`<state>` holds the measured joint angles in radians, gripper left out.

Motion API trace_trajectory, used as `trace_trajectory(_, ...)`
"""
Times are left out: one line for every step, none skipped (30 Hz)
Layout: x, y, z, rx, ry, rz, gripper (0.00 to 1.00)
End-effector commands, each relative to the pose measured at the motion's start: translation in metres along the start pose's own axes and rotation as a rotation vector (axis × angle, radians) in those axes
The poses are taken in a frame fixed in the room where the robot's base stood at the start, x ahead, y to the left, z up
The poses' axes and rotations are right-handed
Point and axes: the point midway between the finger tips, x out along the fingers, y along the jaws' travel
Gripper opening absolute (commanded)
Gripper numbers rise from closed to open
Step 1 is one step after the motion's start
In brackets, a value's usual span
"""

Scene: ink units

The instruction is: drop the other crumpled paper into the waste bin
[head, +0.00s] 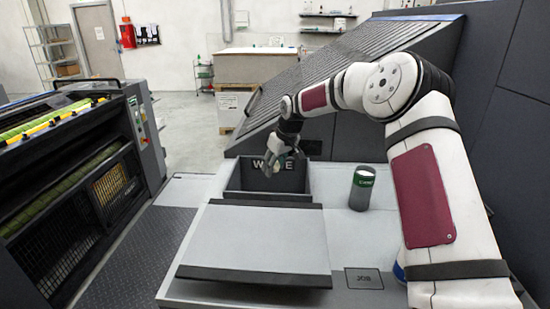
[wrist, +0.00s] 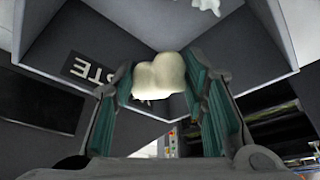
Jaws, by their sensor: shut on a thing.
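The waste bin (head: 238,178) is a dark open box with a partly covered WASTE label on its far inner wall. My gripper (head: 272,170) is over the bin's opening in the head view. In the wrist view my gripper (wrist: 165,95) is shut on an off-white crumpled paper (wrist: 160,74), held between the teal-padded fingers. The bin's dark walls (wrist: 120,45) and part of its label show behind it. A second white crumpled piece (wrist: 206,5) is cut off by the top edge; it appears to lie inside the bin.
A dark can with a green band (head: 362,188) stands right of the bin on the grey machine top. A flat light-grey panel (head: 260,240) with dark edges lies in front of the bin. A sloped ribbed machine cover (head: 290,100) rises behind.

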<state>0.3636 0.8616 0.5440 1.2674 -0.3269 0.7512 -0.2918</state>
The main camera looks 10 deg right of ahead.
Motion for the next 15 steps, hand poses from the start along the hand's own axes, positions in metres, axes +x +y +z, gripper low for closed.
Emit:
trace_trajectory(0.005, 0.0, 0.002, 0.001, -0.001, -0.001, 0.31)
trace_trajectory(0.007, 0.0, 0.003, 0.001, -0.001, -0.001, 0.31)
trace_trajectory(0.009, 0.0, 0.004, 0.001, -0.002, -0.001, 0.31)
trace_trajectory(0.011, 0.0, 0.005, 0.0, -0.002, -0.001, 0.31)
trace_trajectory(0.013, 0.0, 0.006, 0.0, -0.002, -0.001, 0.31)
trace_trajectory(0.014, 0.0, 0.006, 0.0, -0.001, 0.0, 0.31)
trace_trajectory(0.015, 0.0, 0.006, 0.0, -0.001, 0.0, 0.31)
trace_trajectory(0.015, 0.0, 0.006, 0.001, 0.0, 0.0, 0.31)
trace_trajectory(0.015, 0.0, 0.006, 0.001, 0.0, 0.0, 0.31)
trace_trajectory(0.016, 0.0, 0.006, 0.001, 0.0, 0.0, 0.31)
trace_trajectory(0.016, 0.0, 0.006, 0.001, 0.0, 0.0, 0.31)
trace_trajectory(0.016, 0.0, 0.006, 0.001, 0.0, 0.0, 0.31)
trace_trajectory(0.016, 0.0, 0.006, 0.001, 0.0, 0.0, 0.31)
trace_trajectory(0.016, 0.0, 0.006, 0.001, 0.0, 0.0, 0.31)
trace_trajectory(0.016, 0.0, 0.006, 0.001, 0.0, 0.0, 0.31)
